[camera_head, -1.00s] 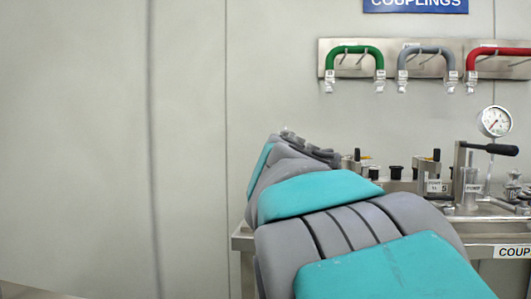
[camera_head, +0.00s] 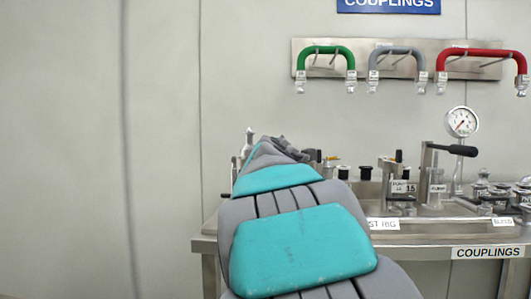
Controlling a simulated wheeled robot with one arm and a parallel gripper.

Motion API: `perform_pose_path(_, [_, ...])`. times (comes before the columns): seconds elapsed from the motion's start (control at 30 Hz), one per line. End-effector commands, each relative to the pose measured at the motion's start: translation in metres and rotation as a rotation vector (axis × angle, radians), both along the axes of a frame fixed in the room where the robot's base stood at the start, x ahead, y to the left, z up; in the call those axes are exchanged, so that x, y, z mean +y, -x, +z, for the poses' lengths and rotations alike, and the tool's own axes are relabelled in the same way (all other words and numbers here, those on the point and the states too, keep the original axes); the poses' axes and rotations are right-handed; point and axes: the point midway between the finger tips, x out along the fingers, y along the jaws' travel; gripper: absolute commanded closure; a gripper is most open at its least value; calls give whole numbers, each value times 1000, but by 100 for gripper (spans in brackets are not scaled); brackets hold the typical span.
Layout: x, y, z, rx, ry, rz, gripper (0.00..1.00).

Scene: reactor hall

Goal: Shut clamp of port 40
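I cannot make out a label reading 40 or pick out its clamp. Several small metal fittings (camera_head: 484,186) stand at the right end of the bench, too small to tell their clamps' state. Short black-topped fittings (camera_head: 366,173) stand in the middle of the bench. My arm, in grey and teal covers, rises from the bottom centre toward the bench's left end and hides part of it. Its far end is dark grey, and no gripper fingers can be made out there.
The steel bench (camera_head: 420,240) has a COUPLINGS label (camera_head: 487,252) on its front. A pump with a black lever (camera_head: 457,150) and a pressure gauge (camera_head: 461,122) stand up from it. Green (camera_head: 327,50), grey (camera_head: 397,51) and red hoses (camera_head: 480,53) hang on the wall rack. The left is bare wall.

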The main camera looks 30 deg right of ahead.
Motion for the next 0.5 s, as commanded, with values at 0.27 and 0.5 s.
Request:
perform_pose_path(0.27, [-7, -4, 0, 1, -1, -2, 100])
perform_pose_path(0.5, [-8, -4, 0, 1, 0, -2, 100])
